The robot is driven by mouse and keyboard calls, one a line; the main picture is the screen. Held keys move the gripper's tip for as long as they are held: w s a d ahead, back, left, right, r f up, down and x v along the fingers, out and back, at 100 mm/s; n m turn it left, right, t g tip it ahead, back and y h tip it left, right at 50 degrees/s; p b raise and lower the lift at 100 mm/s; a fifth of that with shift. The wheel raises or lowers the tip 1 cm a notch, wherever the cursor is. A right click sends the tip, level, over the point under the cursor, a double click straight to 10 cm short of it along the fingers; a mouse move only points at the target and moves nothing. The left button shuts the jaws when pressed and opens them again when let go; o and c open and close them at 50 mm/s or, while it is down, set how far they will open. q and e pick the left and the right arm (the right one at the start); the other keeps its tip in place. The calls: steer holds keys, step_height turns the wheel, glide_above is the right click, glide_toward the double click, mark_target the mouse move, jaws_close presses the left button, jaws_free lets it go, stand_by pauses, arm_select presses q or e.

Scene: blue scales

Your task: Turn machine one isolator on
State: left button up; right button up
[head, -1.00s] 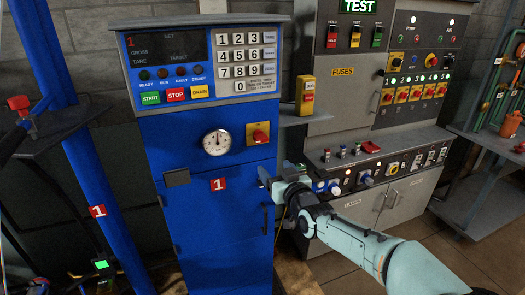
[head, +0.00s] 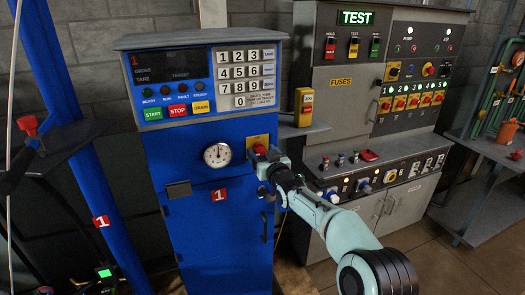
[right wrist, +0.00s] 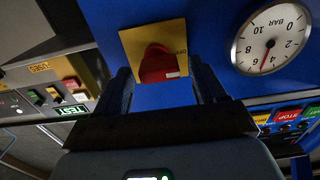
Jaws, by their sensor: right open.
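Machine one is the blue cabinet (head: 215,245) with a red "1" label on its front. Its isolator is a red rotary knob (head: 260,148) on a yellow plate, right of the pressure gauge. My right gripper (head: 266,162) is at the plate, just below the knob in the head view, and hides part of the plate. In the right wrist view the red knob (right wrist: 160,65) lies between the two spread fingers of the open gripper (right wrist: 160,85). I cannot tell whether the fingers touch it. My left gripper is not in view.
The white pressure gauge (head: 217,155) is close left of the isolator. A keypad (head: 246,75) and buttons are above. A yellow switch box (head: 304,107) stands to the right, before the grey test panel (head: 350,100). A door handle (head: 265,227) is below.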

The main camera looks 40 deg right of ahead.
steer(key=shift+w, duration=0.1)
steer(key=c, duration=1.1)
steer(key=shift+o, duration=0.2)
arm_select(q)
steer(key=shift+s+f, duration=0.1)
arm_select(e)
steer(key=m+b, duration=0.2)
steer(key=m, duration=0.3)
steer(key=shift+d, duration=0.15)
arm_select(q)
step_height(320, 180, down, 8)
steer(key=b, duration=0.7)
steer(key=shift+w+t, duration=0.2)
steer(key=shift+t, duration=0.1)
arm_select(e)
steer(key=shift+s+d+r+m, duration=0.1)
steer(key=shift+m, duration=3.1)
steer(key=shift+s+d+m, duration=0.1)
steer(key=shift+m, duration=3.1)
